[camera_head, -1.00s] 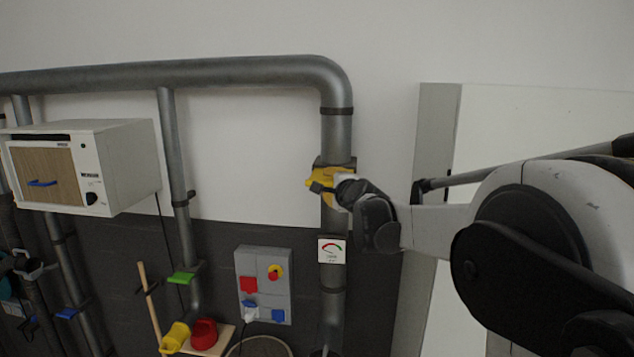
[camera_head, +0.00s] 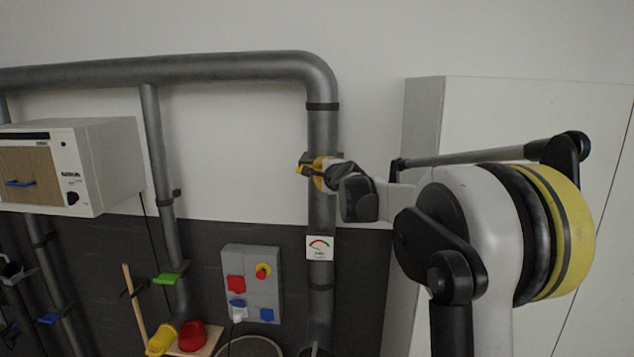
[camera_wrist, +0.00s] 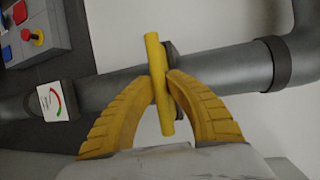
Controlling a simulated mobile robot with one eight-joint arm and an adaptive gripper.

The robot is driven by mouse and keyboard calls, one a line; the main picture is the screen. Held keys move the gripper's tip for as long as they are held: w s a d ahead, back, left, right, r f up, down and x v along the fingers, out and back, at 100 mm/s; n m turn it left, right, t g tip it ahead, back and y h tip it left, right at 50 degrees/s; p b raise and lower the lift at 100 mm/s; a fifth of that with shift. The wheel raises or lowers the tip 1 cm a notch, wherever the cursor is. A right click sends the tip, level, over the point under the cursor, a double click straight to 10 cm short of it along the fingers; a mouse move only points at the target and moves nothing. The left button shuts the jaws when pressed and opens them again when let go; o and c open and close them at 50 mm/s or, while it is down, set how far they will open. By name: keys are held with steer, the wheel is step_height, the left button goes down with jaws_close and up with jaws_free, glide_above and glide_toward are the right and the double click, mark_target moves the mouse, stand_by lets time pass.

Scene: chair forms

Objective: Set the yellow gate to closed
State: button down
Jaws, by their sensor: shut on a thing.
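The yellow gate handle (camera_wrist: 158,75) is a straight yellow bar on the grey pipe. In the wrist view it lies crosswise to the pipe, slightly tilted. My gripper (camera_wrist: 163,90) has ridged yellow fingers, one on each side of the bar, and is shut on it. In the head view my gripper (camera_head: 318,171) is at the vertical pipe, above the gauge, and hides much of the handle. A bit of yellow shows at the pipe's left edge; handle and fingers are hard to tell apart there.
A gauge (camera_head: 319,248) with a red-green scale sits on the pipe below my gripper. A grey switch panel (camera_head: 252,283) is at lower left. A white oven-like box (camera_head: 104,166) hangs further left. A pale cabinet (camera_head: 424,110) stands right of the pipe.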

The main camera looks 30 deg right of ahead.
steer(key=shift+w+d+r, duration=0.1)
steer(key=shift+w+d, duration=0.15)
steer(key=shift+w, duration=0.15)
steer(key=c, duration=1.4)
jaws_free()
steer(key=shift+w+d, duration=0.1)
steer(key=v, duration=1.2)
